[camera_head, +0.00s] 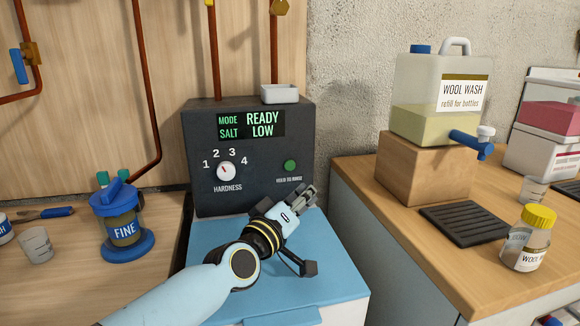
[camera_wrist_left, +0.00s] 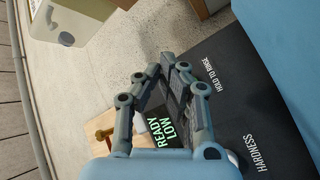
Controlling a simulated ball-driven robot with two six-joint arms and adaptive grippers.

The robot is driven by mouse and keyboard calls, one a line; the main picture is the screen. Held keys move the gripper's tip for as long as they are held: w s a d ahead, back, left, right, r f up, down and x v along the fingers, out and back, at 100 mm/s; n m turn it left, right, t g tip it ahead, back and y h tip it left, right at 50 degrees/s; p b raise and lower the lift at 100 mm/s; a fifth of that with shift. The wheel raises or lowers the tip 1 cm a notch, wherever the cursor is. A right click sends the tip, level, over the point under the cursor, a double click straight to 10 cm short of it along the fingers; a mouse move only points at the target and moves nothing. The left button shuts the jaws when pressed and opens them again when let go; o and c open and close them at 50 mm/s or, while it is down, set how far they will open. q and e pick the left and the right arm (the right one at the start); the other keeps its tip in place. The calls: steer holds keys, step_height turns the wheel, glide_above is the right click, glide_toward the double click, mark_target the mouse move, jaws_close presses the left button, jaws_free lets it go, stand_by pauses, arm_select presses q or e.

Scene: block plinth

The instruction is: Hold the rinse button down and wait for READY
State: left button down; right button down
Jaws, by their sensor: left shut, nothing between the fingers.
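The dark control box (camera_head: 245,195) stands behind a blue lid. Its display (camera_head: 250,124) reads MODE READY and SALT LOW in green. The same display (camera_wrist_left: 165,133) shows sideways in the left wrist view. The round green rinse button (camera_head: 291,165) is on the box's right side, above its small label. My left gripper (camera_head: 306,192) is shut and empty, in front of the box, lower than the button in the picture; the button is uncovered there. In the left wrist view my left gripper (camera_wrist_left: 168,68) reaches toward the panel beside the HOLD TO RINSE label (camera_wrist_left: 215,73); the button is hidden. My right gripper is not in view.
The hardness dial (camera_head: 226,171) is left of the button. A small white tray (camera_head: 280,94) sits on the box. The blue FINE container (camera_head: 122,227) stands left. A WOOL WASH jug (camera_head: 436,125) stands on a wooden block (camera_head: 415,170) at right.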

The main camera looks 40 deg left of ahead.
mark_target(290, 165)
arm_select(q)
steer(key=w+a+b, duration=0.1)
steer(key=w+a, duration=0.1)
steer(key=a, duration=0.1)
steer(key=w+a+b, duration=0.1)
steer(key=w+a, duration=0.2)
steer(key=shift+w+a, duration=0.3)
steer(key=shift+w, duration=0.05)
stand_by(0.8)
steer(key=shift+b, duration=0.3)
steer(key=shift+w+a, duration=0.3)
steer(key=shift+a, duration=0.05)
stand_by(0.4)
steer(key=shift+w+a+b, duration=0.25)
steer(key=shift+b, duration=0.05)
stand_by(1.6)
